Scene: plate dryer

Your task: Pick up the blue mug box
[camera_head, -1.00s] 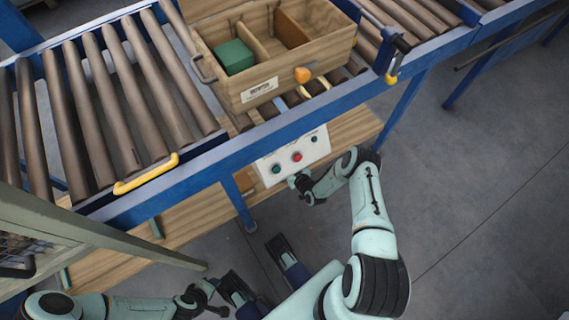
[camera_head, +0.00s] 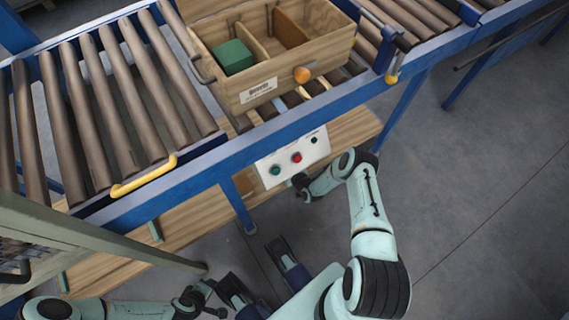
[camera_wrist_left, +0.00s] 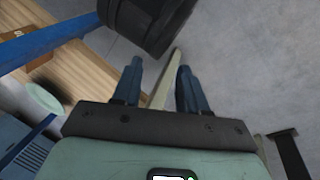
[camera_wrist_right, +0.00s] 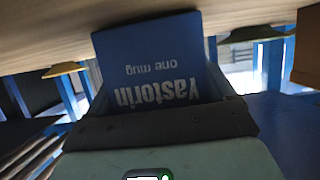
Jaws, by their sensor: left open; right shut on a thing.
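The blue mug box (camera_wrist_right: 150,65), with white lettering "Yastorin" and "one mug", fills the middle of the right wrist view and reads upside down there. My right gripper (camera_wrist_right: 165,88) is shut on it. The box's far edge meets the wooden shelf in that view; I cannot tell whether it touches. In the head view my right gripper (camera_head: 300,185) is by the conveyor's front edge, below the control panel, and the blue box is hidden. My left gripper (camera_wrist_left: 158,85) is open and empty, away from the box, with its two blue fingers apart over the floor.
The wooden lower shelf (camera_head: 180,230) runs under the roller conveyor (camera_head: 110,110). A brown box (camera_wrist_right: 308,45) stands beside the blue one. A control panel (camera_head: 291,160) hangs from the blue frame. A wooden crate (camera_head: 330,65) sits on the rollers. Open floor lies right.

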